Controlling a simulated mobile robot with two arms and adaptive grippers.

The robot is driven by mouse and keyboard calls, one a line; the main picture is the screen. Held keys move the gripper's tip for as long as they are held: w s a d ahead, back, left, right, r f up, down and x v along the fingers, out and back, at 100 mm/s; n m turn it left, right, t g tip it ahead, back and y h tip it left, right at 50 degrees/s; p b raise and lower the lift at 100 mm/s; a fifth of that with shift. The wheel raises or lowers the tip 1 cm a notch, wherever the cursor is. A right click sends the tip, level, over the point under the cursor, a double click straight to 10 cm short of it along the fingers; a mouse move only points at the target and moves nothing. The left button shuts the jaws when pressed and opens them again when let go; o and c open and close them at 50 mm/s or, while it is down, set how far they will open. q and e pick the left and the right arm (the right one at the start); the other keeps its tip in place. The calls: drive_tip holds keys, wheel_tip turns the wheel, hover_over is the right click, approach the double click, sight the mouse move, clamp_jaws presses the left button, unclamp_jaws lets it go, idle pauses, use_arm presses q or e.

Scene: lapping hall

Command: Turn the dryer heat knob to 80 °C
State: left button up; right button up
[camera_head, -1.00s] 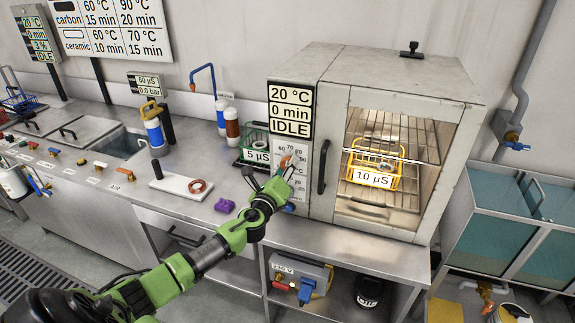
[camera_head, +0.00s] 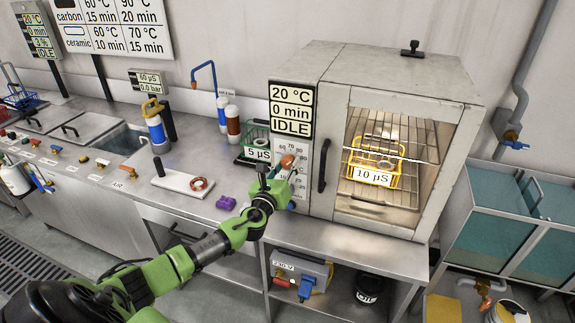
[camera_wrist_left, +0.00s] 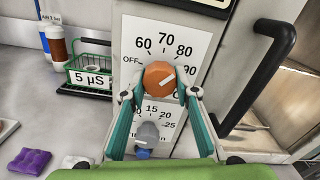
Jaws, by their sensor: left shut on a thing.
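The dryer (camera_head: 395,75) stands on the bench with a dial panel (camera_head: 284,150) left of its door; its display (camera_head: 291,110) reads 20 °C, 0 min, IDLE. The orange heat knob (camera_wrist_left: 158,78) sits among marks OFF, 60, 70, 80 and 90. Its white line points up and right, toward the 80 to 90 side; I cannot tell the exact mark. My left gripper (camera_head: 287,168) is shut on this knob, with its fingertips on both sides in the left wrist view (camera_wrist_left: 160,88). A grey lower knob (camera_wrist_left: 147,134) sits between the fingers in that view. My right gripper is out of view.
The black door handle (camera_wrist_left: 257,77) stands out just right of the gripper. A green basket (camera_head: 254,148) marked 5 µS stands behind left. A yellow basket (camera_head: 372,178) marked 10 µS is inside the dryer.

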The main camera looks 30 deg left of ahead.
use_arm(q)
drive_tip(key=shift+f, duration=0.1)
drive_tip(key=o, duration=1.1)
drive_tip(key=shift+s, duration=0.1)
drive_tip(key=v, duration=1.1)
drive_tip(key=shift+s, duration=0.4)
drive_tip(key=shift+f, duration=0.15)
